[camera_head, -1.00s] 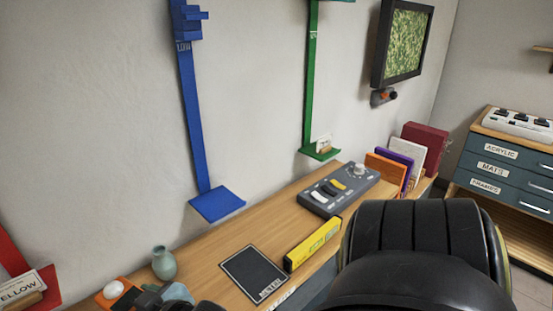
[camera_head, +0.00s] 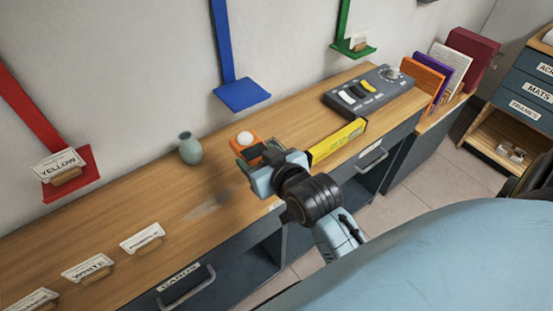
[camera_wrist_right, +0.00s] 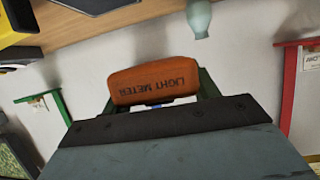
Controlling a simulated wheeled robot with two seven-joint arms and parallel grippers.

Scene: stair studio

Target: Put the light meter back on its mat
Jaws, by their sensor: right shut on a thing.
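The light meter (camera_head: 246,142) is an orange block with a white dome. In the right wrist view its orange face (camera_wrist_right: 153,82) reads LIGHT METER upside down. My right gripper (camera_head: 262,162) is shut on it, with fingers on both sides, and appears to hold it above the desk. The black mat is mostly hidden behind the gripper in the head view. A dark flat edge in the wrist view (camera_wrist_right: 95,4) looks like part of it, apart from the meter. My left gripper is not in view.
A yellow level (camera_head: 338,142) lies right of the gripper, with a grey control box (camera_head: 368,92) beyond. A green vase (camera_head: 190,149) stands left of the meter. Name cards (camera_head: 142,238) line the desk's front left. Blue shelf (camera_head: 241,95) juts from the wall.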

